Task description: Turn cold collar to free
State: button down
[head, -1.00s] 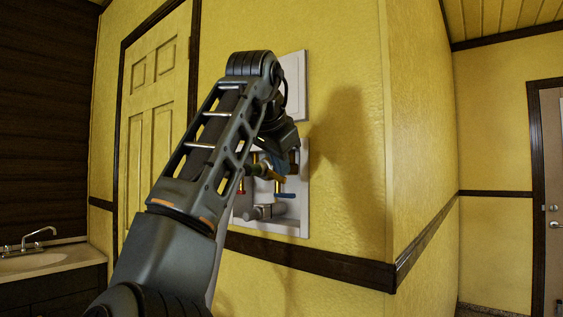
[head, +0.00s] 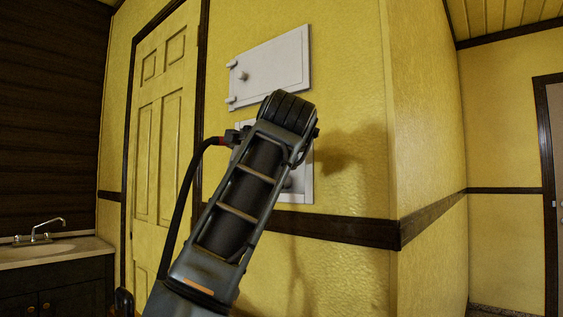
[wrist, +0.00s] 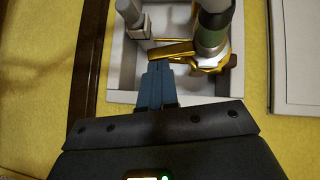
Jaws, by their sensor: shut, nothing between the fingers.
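In the wrist view, a brass collar (wrist: 207,63) sits around the base of a hose fitting with a green band (wrist: 213,22), inside a white recessed wall box (wrist: 124,97). No hot or cold mark shows on this collar. A brass-coloured arm (wrist: 172,52) reaches left from beside it. My gripper (wrist: 158,68) has its blue fingers together with nothing between them. Their tips are just below the brass arm; I cannot tell if they touch it. In the head view, my arm covers the gripper, collar and most of the box (head: 300,187).
A grey fitting (wrist: 131,17) stands left of the collar in the wrist view. A white panel door (head: 278,68) is on the yellow wall above the box. A dark rail (head: 335,229) runs below the box. A sink (head: 40,250) is at far left.

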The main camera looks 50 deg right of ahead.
jog(key=shift+w+f+m+t+b, duration=0.4)
jog(key=shift+w+f, duration=0.1)
jog(key=shift+w, duration=0.25)
dwell(0.4)
